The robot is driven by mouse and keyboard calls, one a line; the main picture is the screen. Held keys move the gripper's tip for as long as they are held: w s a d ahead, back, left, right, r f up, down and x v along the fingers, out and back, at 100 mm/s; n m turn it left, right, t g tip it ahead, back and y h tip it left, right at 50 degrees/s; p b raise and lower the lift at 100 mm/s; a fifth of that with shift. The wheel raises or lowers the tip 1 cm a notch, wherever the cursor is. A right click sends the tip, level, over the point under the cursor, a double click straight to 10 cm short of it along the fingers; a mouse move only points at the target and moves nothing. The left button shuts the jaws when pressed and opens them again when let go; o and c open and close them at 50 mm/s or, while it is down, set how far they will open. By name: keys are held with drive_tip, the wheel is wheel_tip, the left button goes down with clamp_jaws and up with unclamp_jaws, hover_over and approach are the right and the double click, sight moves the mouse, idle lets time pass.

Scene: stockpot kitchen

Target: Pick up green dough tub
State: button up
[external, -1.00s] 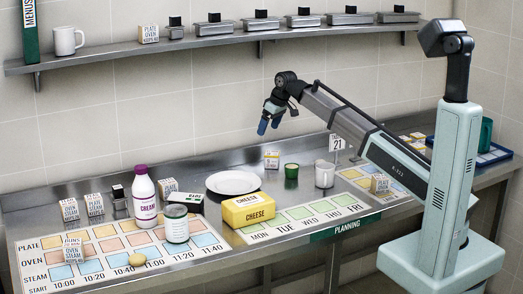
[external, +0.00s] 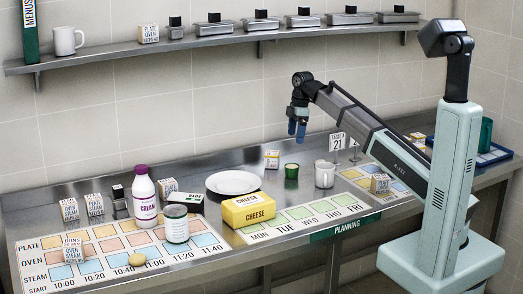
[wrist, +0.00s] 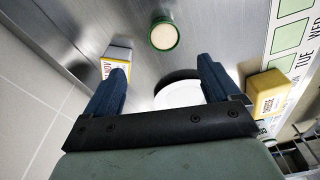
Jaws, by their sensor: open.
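The small green tub (external: 291,171), with a pale cream top, stands upright on the steel counter between a small white-and-yellow box and a white cup. In the wrist view the tub (wrist: 163,37) shows as a green ring around a cream top, beyond the fingertips and roughly centred between them. My gripper (external: 297,131) hangs above the counter over the tub's area, blue fingers pointing down, clear of everything. In the wrist view my gripper (wrist: 162,68) is open and empty.
The box (external: 272,160) is left of the tub and the white cup (external: 325,174) is right of it. A white plate (external: 233,182) and yellow cheese block (external: 249,209) lie further left. A table sign (external: 337,142) stands behind. The wall shelf (external: 230,42) runs above.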

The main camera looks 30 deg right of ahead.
approach(292, 166)
drive_tip(key=f, duration=0.3)
drive_tip(key=w+f, duration=0.1)
drive_tip(key=f, duration=0.1)
drive_tip(key=shift+a, duration=0.2)
drive_tip(key=shift+s+a+f, duration=0.15)
drive_tip(key=shift+s+f, duration=0.05)
drive_tip(key=shift+f, duration=0.75)
drive_tip(key=shift+s+a+f, duration=0.15)
drive_tip(key=shift+s+f, duration=0.05)
drive_tip(key=shift+f, duration=0.75)
drive_tip(key=shift+a+f, duration=0.1)
drive_tip(key=shift+f, duration=0.6)
drive_tip(key=shift+c, duration=0.2)
drive_tip(key=c, duration=1.1)
drive_tip(key=shift+r, duration=0.1)
drive_tip(key=shift+c, duration=0.2)
